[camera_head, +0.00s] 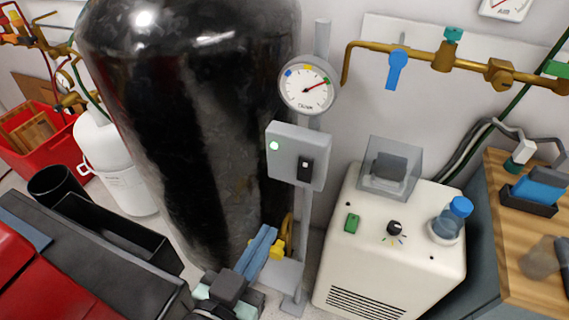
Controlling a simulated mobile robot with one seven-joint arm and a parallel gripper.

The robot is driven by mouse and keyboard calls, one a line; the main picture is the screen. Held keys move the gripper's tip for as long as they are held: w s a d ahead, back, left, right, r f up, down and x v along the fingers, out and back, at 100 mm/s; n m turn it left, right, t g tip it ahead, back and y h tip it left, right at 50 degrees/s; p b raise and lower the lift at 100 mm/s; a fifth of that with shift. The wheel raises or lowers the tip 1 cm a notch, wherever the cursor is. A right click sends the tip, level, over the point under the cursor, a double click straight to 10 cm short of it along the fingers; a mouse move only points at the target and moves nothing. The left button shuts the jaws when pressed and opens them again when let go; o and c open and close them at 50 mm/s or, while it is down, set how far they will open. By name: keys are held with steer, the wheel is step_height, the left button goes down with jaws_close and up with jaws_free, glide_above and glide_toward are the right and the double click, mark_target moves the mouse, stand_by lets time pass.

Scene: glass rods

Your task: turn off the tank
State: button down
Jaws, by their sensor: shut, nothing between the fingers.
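The large black tank (190,130) stands upright left of centre. A grey post beside it carries a round dial gauge (308,86), whose red needle points to the upper right. Below the gauge is a grey control box (290,145) with a lit green light (274,146) and a black rocker switch (305,169). My gripper (266,232) is low in front of the tank, below and left of the box. Its blue fingers are shut and empty, apart from the switch. A yellow fitting (277,249) shows just right of the fingers, partly hidden by them.
A cream machine (385,245) with a clear cover, knob and blue-capped jar stands right. A brass pipe with a blue lever (397,68) runs along the wall. A white cylinder (115,165) and red crate (40,140) are left. A wooden-topped bench (520,235) is far right.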

steer(key=shift+s+d, duration=0.1)
steer(key=shift+s, duration=0.1)
steer(key=p+x, duration=0.2)
steer(key=x, duration=1.2)
steer(key=b, duration=0.3)
steer(key=shift+w+f+t, duration=0.2)
steer(key=shift+f+t, duration=0.1)
steer(key=shift+f, duration=0.1)
steer(key=shift+r, duration=0.4)
steer(key=b, duration=0.1)
glide_toward(302, 176)
steer(key=v, duration=0.5)
steer(key=shift+s+a, duration=0.25)
steer(key=shift+s, duration=0.1)
